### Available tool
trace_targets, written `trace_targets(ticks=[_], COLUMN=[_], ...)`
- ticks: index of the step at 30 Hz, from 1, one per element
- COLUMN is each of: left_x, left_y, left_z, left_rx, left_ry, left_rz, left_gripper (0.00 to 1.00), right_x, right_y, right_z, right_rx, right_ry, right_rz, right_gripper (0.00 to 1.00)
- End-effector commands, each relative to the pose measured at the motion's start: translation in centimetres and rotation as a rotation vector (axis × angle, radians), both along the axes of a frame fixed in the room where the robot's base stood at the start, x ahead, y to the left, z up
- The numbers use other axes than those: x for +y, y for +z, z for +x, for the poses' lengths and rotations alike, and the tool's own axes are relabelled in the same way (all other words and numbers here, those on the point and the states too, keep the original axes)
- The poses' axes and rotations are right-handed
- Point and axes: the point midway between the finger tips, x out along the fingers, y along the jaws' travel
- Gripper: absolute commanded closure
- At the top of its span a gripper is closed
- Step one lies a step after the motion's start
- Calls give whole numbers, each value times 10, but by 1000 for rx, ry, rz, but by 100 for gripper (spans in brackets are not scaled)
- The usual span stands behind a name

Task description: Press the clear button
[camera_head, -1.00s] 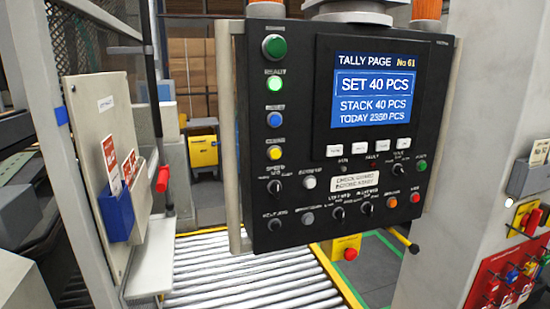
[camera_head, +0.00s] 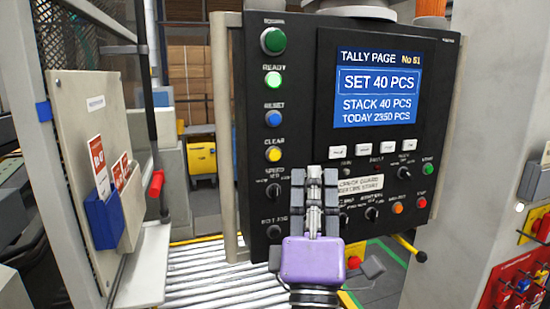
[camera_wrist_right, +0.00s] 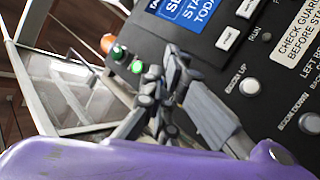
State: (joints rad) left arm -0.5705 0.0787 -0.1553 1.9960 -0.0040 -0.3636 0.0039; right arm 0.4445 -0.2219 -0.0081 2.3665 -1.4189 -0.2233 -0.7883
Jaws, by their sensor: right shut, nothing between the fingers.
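The clear button (camera_head: 273,154) is a yellow round button under the label "CLEAR" on the left side of the black control panel (camera_head: 300,100). It is the lowest of a column of round buttons, below the blue reset button (camera_head: 273,118). My right gripper (camera_head: 315,175) is in front of the panel's lower middle, right of and a little below the clear button, and apart from it. Its fingers are shut and empty, pointing up. In the right wrist view the fingers (camera_wrist_right: 170,75) show close to the panel. My left gripper is not in view.
A green ready button (camera_head: 273,79) is lit above reset. The screen (camera_head: 376,88) reads "SET 40 PCS". Knobs and small buttons fill the panel's lower part, some hidden by my gripper. A grey post (camera_head: 223,130) runs along the panel's left edge. Rollers (camera_head: 200,270) lie below.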

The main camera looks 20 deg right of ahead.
Motion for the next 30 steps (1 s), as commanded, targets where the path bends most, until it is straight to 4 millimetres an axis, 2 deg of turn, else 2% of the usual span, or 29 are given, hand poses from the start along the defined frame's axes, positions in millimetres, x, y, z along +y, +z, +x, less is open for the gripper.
trace_targets(ticks=[4, 17, 23, 30], left_x=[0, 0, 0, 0], left_y=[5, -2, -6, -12], left_z=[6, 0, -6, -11], left_rx=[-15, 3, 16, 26], left_ry=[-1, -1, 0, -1], left_rz=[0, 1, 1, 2], left_gripper=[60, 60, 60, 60], right_x=[2, 2, 3, 4], right_y=[3, 2, 2, 1], right_z=[-2, 1, 21, 56], right_rx=[17, 21, 21, 22], right_ry=[-65, -68, -66, -67], right_rz=[-82, -85, -85, -84], right_gripper=[100, 100, 100, 100])
